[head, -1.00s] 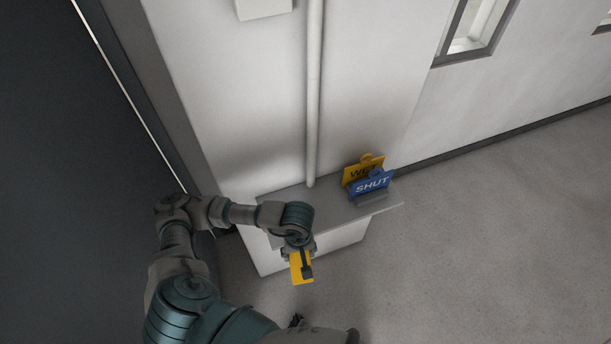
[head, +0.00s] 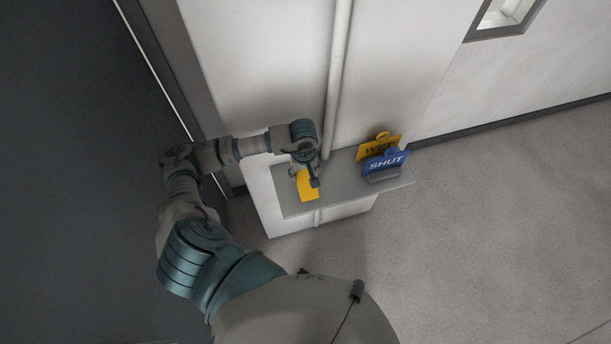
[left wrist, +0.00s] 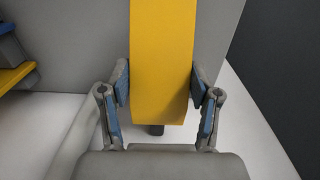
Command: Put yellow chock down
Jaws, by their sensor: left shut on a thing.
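The yellow chock (head: 307,187) is in my left gripper (head: 304,176), over the left part of the grey shelf (head: 345,190) in the head view. In the left wrist view the chock (left wrist: 161,60) stands between the two blue-padded fingers of my left gripper (left wrist: 160,88), which are shut on its sides. I cannot tell whether the chock touches the shelf. My right gripper is not in view.
A yellow WET sign (head: 378,149) and a blue SHUT sign (head: 385,163) stand at the shelf's right end. A pale vertical pipe (head: 338,80) runs down the wall behind the shelf. The shelf's middle is bare.

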